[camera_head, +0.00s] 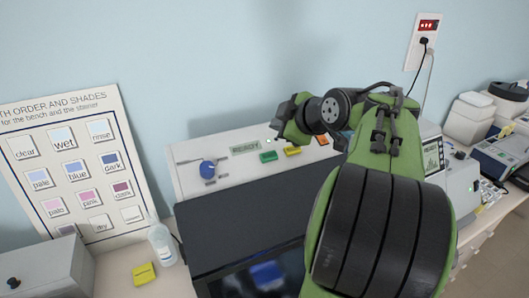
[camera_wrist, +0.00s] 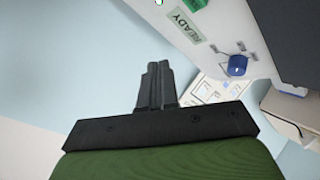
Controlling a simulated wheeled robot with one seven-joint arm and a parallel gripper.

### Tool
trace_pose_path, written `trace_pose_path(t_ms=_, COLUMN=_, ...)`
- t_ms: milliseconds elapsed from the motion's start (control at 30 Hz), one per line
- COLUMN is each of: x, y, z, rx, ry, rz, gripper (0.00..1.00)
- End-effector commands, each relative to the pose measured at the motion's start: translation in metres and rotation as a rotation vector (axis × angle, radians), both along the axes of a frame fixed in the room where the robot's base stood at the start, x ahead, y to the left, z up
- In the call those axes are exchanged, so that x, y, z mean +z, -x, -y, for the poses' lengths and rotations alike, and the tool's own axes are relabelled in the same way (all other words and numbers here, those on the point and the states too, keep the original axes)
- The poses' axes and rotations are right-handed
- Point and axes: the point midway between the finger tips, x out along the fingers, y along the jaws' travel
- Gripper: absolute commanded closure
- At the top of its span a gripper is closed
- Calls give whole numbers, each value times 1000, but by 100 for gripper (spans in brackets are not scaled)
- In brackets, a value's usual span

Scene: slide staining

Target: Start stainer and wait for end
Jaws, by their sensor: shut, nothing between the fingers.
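The stainer (camera_head: 186,180) has a white upper panel with a dark slanted front below it. Its display (camera_head: 245,147) reads READY. A green button (camera_head: 268,157), a yellow button (camera_head: 292,151) and an orange one (camera_head: 323,140) sit right of the display; a blue round part (camera_head: 207,169) is at left. In the wrist view, my gripper (camera_wrist: 158,68) is shut and empty, seen against the wall. The READY display (camera_wrist: 187,26) and green button (camera_wrist: 195,4) are above and right of the fingers, apart from them. In the head view my arm covers the stainer's right part.
A board of bath order and shades (camera_head: 75,170) leans at left. A clear bottle (camera_head: 161,243) and a yellow block (camera_head: 144,273) stand on the bench left of the stainer. Other instruments (camera_head: 460,185) stand at right. A wall outlet (camera_head: 424,40) with a cable is above.

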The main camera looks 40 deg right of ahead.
Motion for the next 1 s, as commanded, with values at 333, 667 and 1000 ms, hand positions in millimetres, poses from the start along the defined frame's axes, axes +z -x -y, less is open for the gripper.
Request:
trace_pose_path(t_ms=333, x=-19, y=-6, z=1, rx=0, ry=-4, rz=-2, gripper=100)
trace_pose_path(t_ms=667, x=-66, y=-23, z=6, rx=1, ry=-3, rz=-2, gripper=100)
trace_pose_path(t_ms=1000, x=-85, y=-32, z=9, rx=-2, ry=-3, rz=-1, gripper=100)
